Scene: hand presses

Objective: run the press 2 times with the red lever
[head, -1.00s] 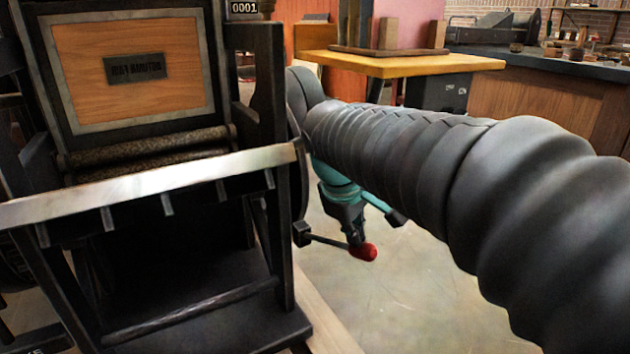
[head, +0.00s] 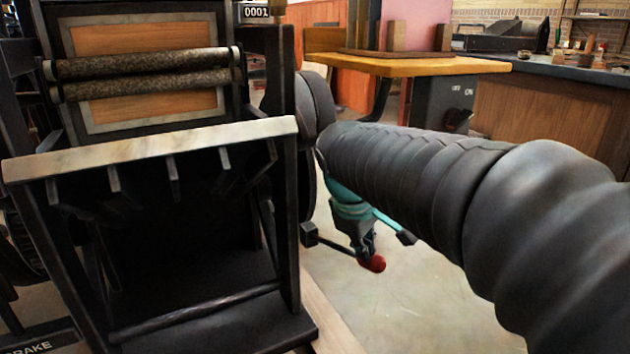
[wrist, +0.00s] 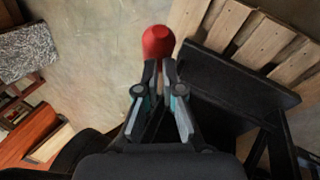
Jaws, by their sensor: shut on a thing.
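The black hand press (head: 155,340) stands at the left of the head view. Its rollers (head: 145,75) lie across the framed wooden bed (head: 150,110), and its counter (head: 256,12) reads 0001. The red knob (head: 373,263) of the lever (head: 335,246) is low at the press's right side. My gripper (head: 362,250) reaches down to it. In the wrist view the red knob (wrist: 158,42) shows just beyond the tips of my gripper (wrist: 160,66). The fingers are shut on the lever by its knob; they hide the exact contact.
A yellow-topped table (head: 410,65) stands behind my arm, and a dark-topped wooden counter (head: 560,100) is at the right. A label ending in "RAKE" (head: 40,335) shows at lower left. Pale slats (wrist: 245,35) lie near the press. The floor (head: 430,310) is open to the right.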

